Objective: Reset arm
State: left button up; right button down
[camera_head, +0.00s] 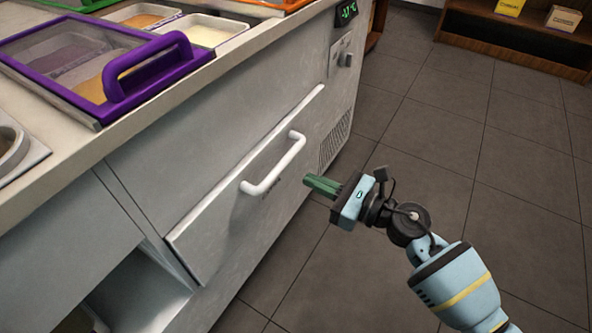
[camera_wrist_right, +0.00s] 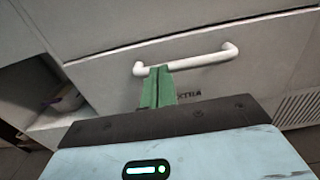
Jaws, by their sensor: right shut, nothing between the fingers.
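My right gripper (camera_head: 308,183) is in front of a white drawer with a white bar handle (camera_head: 273,166). Its green fingers are together with nothing between them, to the right of the handle in the head view and apart from it. In the right wrist view the closed fingertips (camera_wrist_right: 160,72) overlap the left part of the handle (camera_wrist_right: 190,60). The drawer front (camera_head: 230,190) stands slightly out from the cabinet along its left and lower edge. My left gripper is not in view.
A purple-framed lid (camera_head: 110,95) with a handle covers food pans on the counter above, beside open pans (camera_head: 205,35). An open cubby (camera_head: 135,300) is at the lower left. Tiled floor (camera_head: 440,130) is clear to the right. A wooden shelf (camera_head: 520,38) with boxes stands at the back.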

jog(key=shift+v, duration=0.85)
jog(key=shift+f, duration=0.1)
